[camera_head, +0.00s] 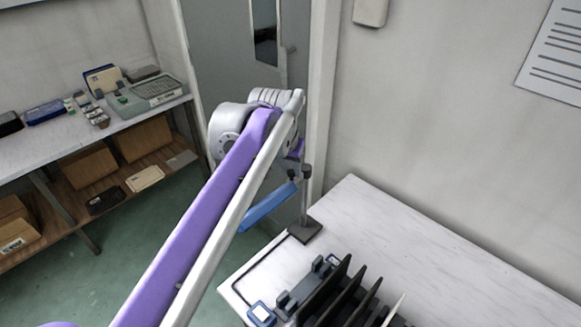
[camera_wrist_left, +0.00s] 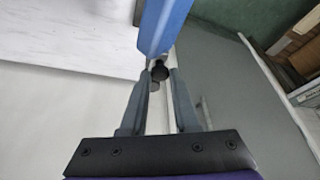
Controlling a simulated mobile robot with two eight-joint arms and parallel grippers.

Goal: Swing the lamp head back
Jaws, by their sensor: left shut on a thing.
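My left arm reaches across the head view and hides part of the lamp's top and most of my left gripper. In the left wrist view my left gripper (camera_wrist_left: 160,74) is closed around a dark knob (camera_wrist_left: 160,71) at the near end of the blue lamp head. My right gripper does not show.
A rack of dark upright panels (camera_head: 345,297) stands on the table (camera_head: 420,240) just in front of the lamp. The table's right part is bare. A shelf bench (camera_head: 60,150) with boxes stands at the far left. Green floor lies between them.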

